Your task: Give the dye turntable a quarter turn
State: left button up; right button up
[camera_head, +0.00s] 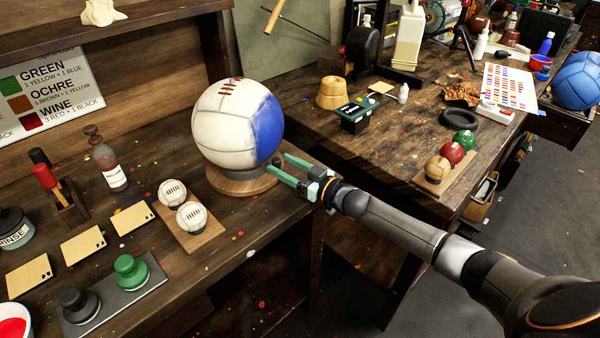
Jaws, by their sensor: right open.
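The dye turntable (228,184) is a round wooden disc on the dark workbench, left of centre. A large white leather ball (222,112) with a blue panel and red lacing rests on it. A small dark knob (276,161) shows at the turntable's right edge, below the blue panel. My right gripper (277,163) comes in from the right with its green fingers open. Its fingertips are at the turntable's right edge, with the knob appearing between them; whether they touch it I cannot tell. My left gripper is not in view.
Two small white balls on a wooden board (202,235) stand in front of the turntable. A dye bottle (109,166), cards and a tray (112,301) with green and black knobs lie to the left. A second bench (392,160) with small coloured balls stands to the right.

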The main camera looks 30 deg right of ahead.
jog(key=v, duration=1.2)
jog(key=shift+c, duration=0.3)
